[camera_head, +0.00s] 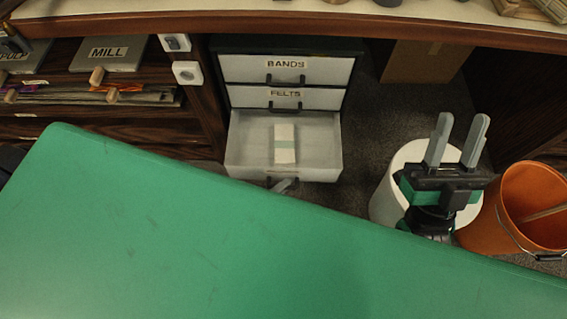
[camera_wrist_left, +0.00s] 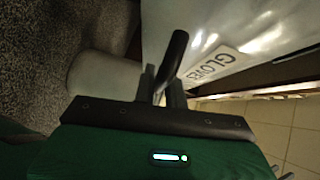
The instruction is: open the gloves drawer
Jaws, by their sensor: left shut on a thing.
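The gloves drawer (camera_head: 320,158) is the lowest of three drawers in the head view and stands pulled out, with a pale banded packet (camera_head: 285,143) lying inside. Its white front with the GLOVES label (camera_wrist_left: 209,63) shows in the left wrist view. My left gripper (camera_wrist_left: 162,90) is shut on the dark drawer handle (camera_wrist_left: 174,55). In the head view only the tip of my left gripper (camera_head: 283,184) shows at the drawer front; the rest is hidden by the green surface. My right gripper (camera_head: 459,140) is open and empty, fingers pointing up, far to the right.
The BANDS drawer (camera_head: 287,72) and FELTS drawer (camera_head: 286,99) above are shut. A green surface (camera_head: 180,240) fills the foreground. A white bin (camera_head: 393,190) and an orange bucket (camera_head: 520,205) stand at the right. Shelves with trays are at left.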

